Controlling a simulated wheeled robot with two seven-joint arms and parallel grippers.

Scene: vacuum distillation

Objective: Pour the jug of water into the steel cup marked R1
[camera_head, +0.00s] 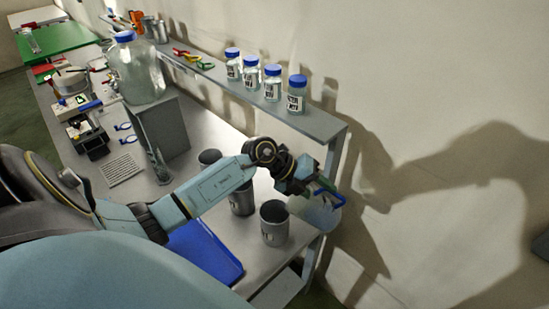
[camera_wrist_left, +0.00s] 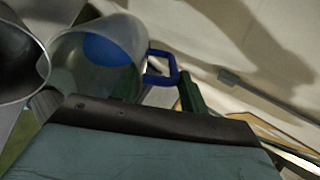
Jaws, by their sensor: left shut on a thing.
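My left gripper (camera_head: 318,186) is shut on the blue handle of a clear jug (camera_head: 316,213), at the right end of the bench. The jug looks tilted, beside and partly above the nearest steel cup (camera_head: 274,225). That cup stands upright and has a small label, too small to read. In the left wrist view the jug (camera_wrist_left: 128,38) shows its blue handle (camera_wrist_left: 165,70) and a blue patch inside. A steel cup's open rim (camera_wrist_left: 22,65) is close to the jug at the left. I cannot see whether water flows. My right gripper is out of view.
Other steel cups (camera_head: 242,202) stand behind my left arm. A blue tray (camera_head: 203,250) lies on the bench near the front. A raised shelf (camera_head: 318,124) holds several blue-capped bottles (camera_head: 296,95). A large jar (camera_head: 136,72) stands on a grey box (camera_head: 163,128).

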